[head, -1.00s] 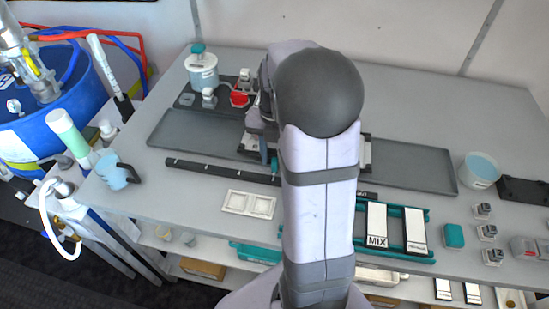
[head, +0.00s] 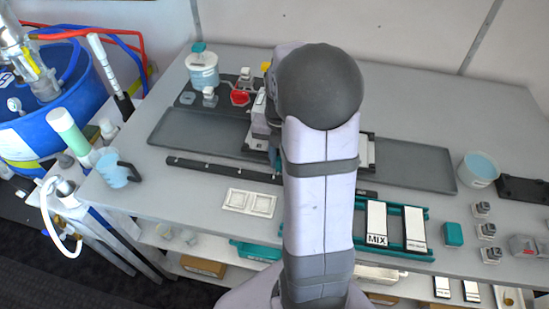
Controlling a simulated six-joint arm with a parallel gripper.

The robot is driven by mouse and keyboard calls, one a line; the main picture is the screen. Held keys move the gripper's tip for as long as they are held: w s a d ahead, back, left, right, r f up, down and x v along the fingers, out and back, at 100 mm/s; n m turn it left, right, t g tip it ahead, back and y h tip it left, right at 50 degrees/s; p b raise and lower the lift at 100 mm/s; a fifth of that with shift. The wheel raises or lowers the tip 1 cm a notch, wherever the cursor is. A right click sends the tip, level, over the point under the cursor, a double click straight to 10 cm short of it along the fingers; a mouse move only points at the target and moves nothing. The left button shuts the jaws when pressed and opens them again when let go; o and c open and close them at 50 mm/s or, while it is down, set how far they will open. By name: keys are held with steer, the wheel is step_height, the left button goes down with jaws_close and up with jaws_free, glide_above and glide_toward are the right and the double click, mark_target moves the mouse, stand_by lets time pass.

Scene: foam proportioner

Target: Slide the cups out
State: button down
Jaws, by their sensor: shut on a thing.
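My arm's pale links and dark round joint fill the middle of the head view and hide my gripper and whatever it holds. The machine (head: 259,112), a pale boxy unit, stands in the middle of the bench and is partly covered by my arm. A small teal part (head: 276,160) shows low beside my arm; I cannot tell what it belongs to. No cups can be made out at the machine.
A long grey tray (head: 190,134) runs behind the rail and shows again at right (head: 415,165). A lidded pot (head: 203,69) and red hexagonal piece (head: 240,97) stand behind it. A teal rack with white slabs (head: 397,228), a bucket (head: 481,169) and small blocks occupy the right.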

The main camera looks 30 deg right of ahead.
steer(key=s+d, duration=0.5)
steer(key=shift+s+d, duration=0.1)
steer(key=c, duration=1.7)
jaws_free()
steer(key=shift+r+b, duration=0.45)
steer(key=shift+r, duration=3.2)
